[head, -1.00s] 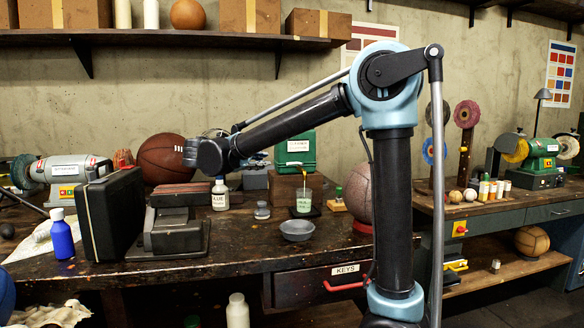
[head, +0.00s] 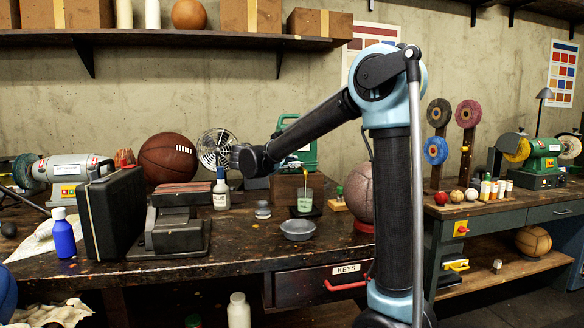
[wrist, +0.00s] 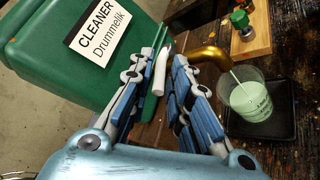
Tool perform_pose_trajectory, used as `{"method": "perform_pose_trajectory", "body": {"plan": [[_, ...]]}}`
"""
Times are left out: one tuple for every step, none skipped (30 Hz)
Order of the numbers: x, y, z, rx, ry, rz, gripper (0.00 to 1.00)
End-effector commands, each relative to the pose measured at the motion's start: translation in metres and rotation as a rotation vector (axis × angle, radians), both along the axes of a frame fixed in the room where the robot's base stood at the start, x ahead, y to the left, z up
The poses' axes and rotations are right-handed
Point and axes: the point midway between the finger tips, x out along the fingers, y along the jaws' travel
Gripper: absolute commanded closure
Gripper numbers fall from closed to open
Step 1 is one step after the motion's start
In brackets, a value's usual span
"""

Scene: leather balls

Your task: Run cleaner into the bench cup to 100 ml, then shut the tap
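The green cleaner container (wrist: 62,50), labelled CLEANER, fills the upper left of the wrist view; in the head view (head: 309,152) my arm partly covers it. Its brass tap spout (wrist: 207,57) points over the clear bench cup (wrist: 250,98). A thin pale stream runs from the spout into the cup. The cup holds pale green liquid, also seen in the head view (head: 305,201); its scale is too small to read. My gripper (wrist: 167,57) is open, its fingers on either side of a white tap lever (wrist: 161,72). Contact with the lever is unclear.
The cup stands on a black tray (wrist: 268,122). A small green-capped bottle on a wooden block (wrist: 243,25) stands close beyond it. A grey bowl (head: 298,230), a small jar (head: 262,210) and a glue bottle (head: 221,194) stand nearby. A leather ball (head: 360,192) sits to the right.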

Motion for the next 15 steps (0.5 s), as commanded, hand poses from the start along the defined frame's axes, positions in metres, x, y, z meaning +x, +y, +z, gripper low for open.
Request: {"method": "perform_pose_trajectory", "body": {"plan": [[0.0040,-0.0039,-0.0011,0.000,0.000,-0.002,0.82],[0.0058,-0.0054,-0.0015,0.000,0.000,-0.002,0.82],[0.0077,-0.0068,-0.0021,0.000,0.000,-0.002,0.82],[0.0089,-0.0075,-0.0025,0.000,0.000,-0.002,0.82],[0.0098,-0.0081,-0.0027,0.000,0.000,-0.001,0.82],[0.0107,-0.0087,-0.0029,0.000,0.000,-0.001,0.82],[0.0112,-0.0090,-0.0031,0.000,0.000,0.000,0.82],[0.0117,-0.0093,-0.0031,0.000,0.000,0.000,0.82],[0.0119,-0.0094,-0.0031,0.000,0.000,0.000,0.82],[0.0119,-0.0094,-0.0032,0.000,0.000,0.000,0.82],[0.0118,-0.0095,-0.0032,0.000,0.000,0.000,0.82],[0.0118,-0.0093,-0.0033,0.000,0.000,0.000,0.82],[0.0118,-0.0093,-0.0033,0.000,0.000,0.000,0.82],[0.0118,-0.0093,-0.0033,0.000,0.000,0.000,0.82],[0.0117,-0.0093,-0.0032,0.000,0.000,0.000,0.82]]}}
